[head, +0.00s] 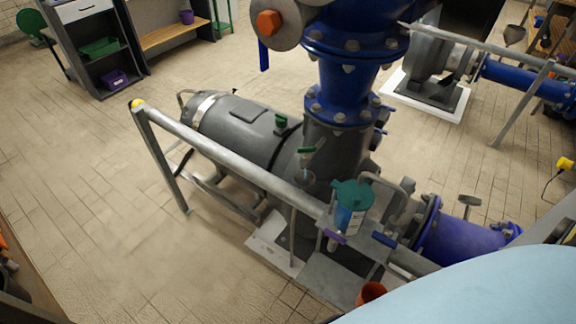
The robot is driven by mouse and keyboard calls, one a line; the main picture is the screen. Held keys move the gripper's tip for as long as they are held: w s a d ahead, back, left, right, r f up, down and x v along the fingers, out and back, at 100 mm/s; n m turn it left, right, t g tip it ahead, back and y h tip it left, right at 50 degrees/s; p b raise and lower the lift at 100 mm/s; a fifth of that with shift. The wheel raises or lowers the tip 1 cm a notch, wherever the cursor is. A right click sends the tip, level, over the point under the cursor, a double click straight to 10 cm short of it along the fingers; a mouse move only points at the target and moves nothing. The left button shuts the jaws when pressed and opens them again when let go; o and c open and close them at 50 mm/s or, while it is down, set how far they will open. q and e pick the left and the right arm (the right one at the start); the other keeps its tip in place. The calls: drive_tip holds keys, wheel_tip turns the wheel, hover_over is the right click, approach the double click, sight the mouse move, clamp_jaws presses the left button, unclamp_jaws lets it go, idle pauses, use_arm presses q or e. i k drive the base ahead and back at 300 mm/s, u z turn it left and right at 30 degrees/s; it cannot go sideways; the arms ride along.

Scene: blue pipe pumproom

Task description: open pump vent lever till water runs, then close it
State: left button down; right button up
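The dark grey pump (238,130) lies with its motor to the left and a blue vertical pipe (342,75) rising from its right end. A small green lever (306,150) sits on a fitting on the pump's near side, below the blue flange. Another green part (281,122) sits on top of the casing. I cannot tell for sure which is the vent lever, or whether it is open. I see no running water. Neither of my grippers is in view.
A grey rail (225,150) crosses in front of the pump. A teal-capped container (352,206), a purple handle (334,237), a blue handle (384,240) and an orange cup (370,292) are near its right end. The tiled floor (90,200) at left is clear.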

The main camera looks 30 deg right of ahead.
sight(306, 151)
drive_tip(key=u, duration=0.1)
drive_tip(key=k, duration=0.5)
drive_tip(key=u, duration=0.5)
drive_tip(key=i, duration=1.5)
drive_tip(key=z, duration=0.9)
